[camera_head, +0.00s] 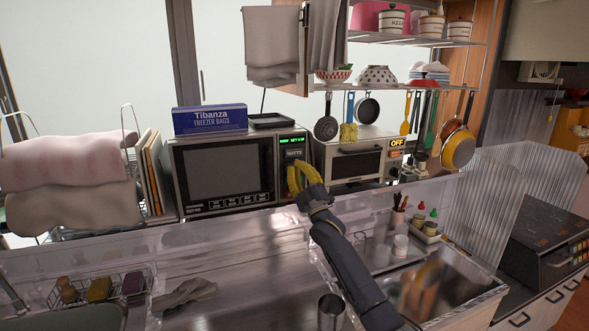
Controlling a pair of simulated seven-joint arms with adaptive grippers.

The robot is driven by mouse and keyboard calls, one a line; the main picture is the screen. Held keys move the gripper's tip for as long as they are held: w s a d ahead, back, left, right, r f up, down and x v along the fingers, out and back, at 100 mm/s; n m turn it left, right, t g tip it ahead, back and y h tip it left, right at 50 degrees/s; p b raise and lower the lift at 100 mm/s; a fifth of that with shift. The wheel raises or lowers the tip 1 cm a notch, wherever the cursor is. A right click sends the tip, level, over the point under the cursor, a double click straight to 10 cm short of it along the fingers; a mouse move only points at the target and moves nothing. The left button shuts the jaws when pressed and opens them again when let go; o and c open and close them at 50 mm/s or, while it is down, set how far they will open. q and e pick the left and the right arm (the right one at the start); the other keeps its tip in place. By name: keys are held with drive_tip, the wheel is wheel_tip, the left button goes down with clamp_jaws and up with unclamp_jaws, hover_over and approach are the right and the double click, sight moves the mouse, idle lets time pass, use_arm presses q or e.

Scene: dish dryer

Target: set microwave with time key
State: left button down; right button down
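The microwave (222,168) stands at the back of the counter, left of centre, with its door shut. Its control panel is on the right side, with a lit green display (292,141) at the top. A row of buttons (238,200) runs along the lower front. My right gripper (297,168), with yellow fingers, is in front of the control panel, below the display. It hides the lower part of the panel. I cannot tell whether it touches the panel or how far apart its fingertips are. My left gripper is not in view.
A freezer bag box (210,119) lies on top of the microwave. A toaster oven (362,160) with an "OFF" label stands to its right, under hanging utensils. A steel cup (331,312), a cloth (185,293) and a wire basket (101,289) are at the front.

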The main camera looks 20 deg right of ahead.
drive_tip(key=shift+s+d, duration=0.2)
drive_tip(key=shift+s, duration=2.3)
idle(0.5)
drive_tip(key=shift+s+d+m+h, duration=0.2)
drive_tip(key=shift+s+m, duration=0.4)
drive_tip(key=shift+m, duration=2.65)
drive_tip(key=shift+s+d+m+h, duration=0.2)
drive_tip(key=shift+s+m, duration=0.45)
drive_tip(key=shift+m, duration=2.55)
drive_tip(key=shift+s+m+h, duration=0.3)
drive_tip(key=shift+s+m, duration=0.3)
drive_tip(key=shift+m, duration=2.65)
